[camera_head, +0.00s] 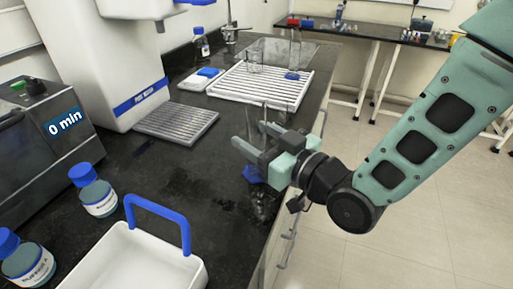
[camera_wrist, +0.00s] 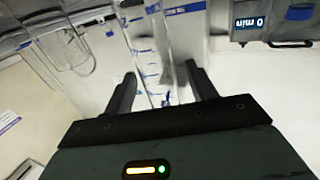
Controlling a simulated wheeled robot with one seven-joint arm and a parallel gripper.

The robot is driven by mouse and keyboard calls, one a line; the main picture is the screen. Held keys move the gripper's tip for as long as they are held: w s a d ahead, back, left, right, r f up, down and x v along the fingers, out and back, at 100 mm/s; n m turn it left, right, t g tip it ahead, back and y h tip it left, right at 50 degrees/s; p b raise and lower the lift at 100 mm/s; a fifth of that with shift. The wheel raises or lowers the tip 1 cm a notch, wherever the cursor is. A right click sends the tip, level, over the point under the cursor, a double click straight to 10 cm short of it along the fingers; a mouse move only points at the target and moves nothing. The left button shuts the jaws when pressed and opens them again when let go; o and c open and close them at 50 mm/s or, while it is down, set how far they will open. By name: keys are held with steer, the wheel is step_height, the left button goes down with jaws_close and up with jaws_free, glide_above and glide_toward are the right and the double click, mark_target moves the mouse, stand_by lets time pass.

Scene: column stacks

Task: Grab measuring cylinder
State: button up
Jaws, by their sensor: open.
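A clear measuring cylinder with a blue base (camera_head: 252,175) stands on the dark bench near its right edge, and my gripper hides part of it. In the wrist view, the cylinder's clear, blue-marked wall (camera_wrist: 150,62) shows between the fingers. My gripper (camera_head: 256,140) is at the cylinder, above its base. Its fingers (camera_wrist: 162,88) are open on either side of the glass; I cannot tell whether either touches it.
A second clear cylinder with a blue base (camera_head: 292,75) and a beaker (camera_head: 254,62) stand on a white slatted rack (camera_head: 240,88) behind. A white tray with a blue handle (camera_head: 157,210) and blue-capped bottles (camera_head: 99,199) are front left. A white machine (camera_head: 110,65) stands at left.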

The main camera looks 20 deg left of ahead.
steer(key=shift+w+a+f, duration=0.1)
steer(key=shift+w+a, duration=0.05)
steer(key=shift+a, duration=0.05)
steer(key=c, duration=1.1)
